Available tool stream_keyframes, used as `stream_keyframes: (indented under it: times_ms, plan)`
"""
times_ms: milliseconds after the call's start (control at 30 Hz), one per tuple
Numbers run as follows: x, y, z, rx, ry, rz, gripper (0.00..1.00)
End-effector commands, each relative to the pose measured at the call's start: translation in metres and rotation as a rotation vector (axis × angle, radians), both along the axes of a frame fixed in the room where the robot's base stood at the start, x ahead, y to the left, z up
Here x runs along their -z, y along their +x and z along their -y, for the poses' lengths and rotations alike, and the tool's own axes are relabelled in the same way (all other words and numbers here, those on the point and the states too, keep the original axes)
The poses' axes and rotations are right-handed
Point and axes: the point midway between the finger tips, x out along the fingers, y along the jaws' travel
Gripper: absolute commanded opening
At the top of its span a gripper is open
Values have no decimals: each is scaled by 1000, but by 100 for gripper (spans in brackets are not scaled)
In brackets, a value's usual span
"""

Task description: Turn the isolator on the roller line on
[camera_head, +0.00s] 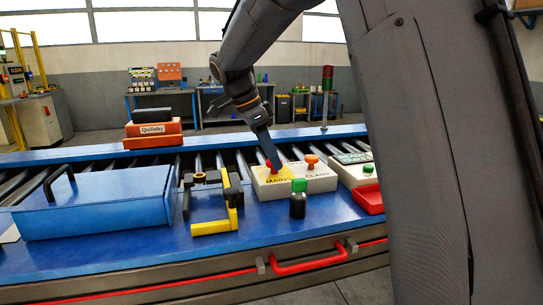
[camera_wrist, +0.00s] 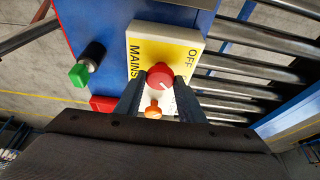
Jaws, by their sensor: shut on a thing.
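The isolator (camera_head: 263,182) is a box with a yellow top marked MAINS on the blue-edged roller line. In the wrist view the isolator (camera_wrist: 143,35) shows MAINS on one side and OFF on the other. Its round red knob (camera_wrist: 160,74) has a short pale mark pointing toward the right of the picture. My gripper (camera_wrist: 159,88) is shut on the red knob, one finger on each side. In the head view my gripper (camera_head: 271,158) reaches down onto the box and partly hides the knob. Any ON marking is hidden or out of view.
Right beside it is a white CLAMP box (camera_head: 322,184) with an orange knob (camera_head: 310,160). A dark bottle with a green cap (camera_head: 298,203) stands in front. A yellow-and-black clamp (camera_head: 225,212) and blue toolbox (camera_head: 95,205) lie left; a red tray (camera_head: 369,199) is right.

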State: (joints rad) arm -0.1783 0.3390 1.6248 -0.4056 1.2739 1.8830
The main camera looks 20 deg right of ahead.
Motion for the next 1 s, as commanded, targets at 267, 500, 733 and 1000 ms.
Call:
stream_keyframes:
  times_ms: [267,500,733,1000]
  plan:
    - [0,1,0,22,1,2,13]
    - [0,1,0,21,1,2,13]
    - [0,0,0,20,1,1,54]
    - [-5,1,-2,20,1,2,54]
